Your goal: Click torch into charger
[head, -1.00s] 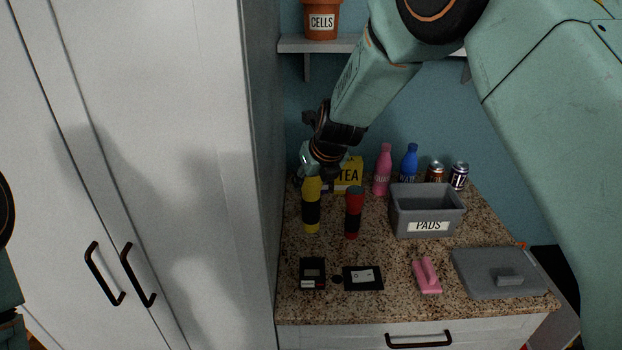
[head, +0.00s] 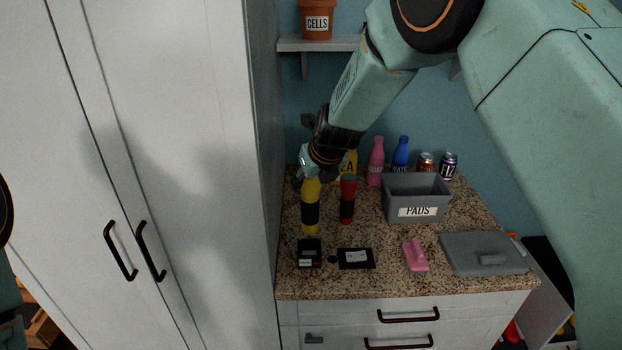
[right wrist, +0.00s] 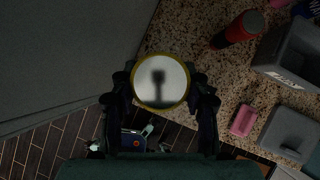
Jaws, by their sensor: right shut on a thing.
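The yellow torch (head: 310,212) with a black band is upright in my right gripper (head: 311,178), which is shut on its top end. In the right wrist view the torch's round pale end (right wrist: 160,80) sits between the two fingers (right wrist: 160,100). A small black box with a light label, apparently the charger (head: 309,253), lies on the counter just in front of the torch's lower end. I cannot tell whether the torch touches the counter. The charger is not visible in the wrist view. My left gripper is out of view.
A red torch (head: 348,200) stands close right of the yellow one. A black pad with a card (head: 356,258), pink brush (head: 415,255), grey PADS bin (head: 417,200) and grey lid (head: 484,253) share the granite counter (head: 390,283). A tall white cabinet (head: 180,150) borders the left.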

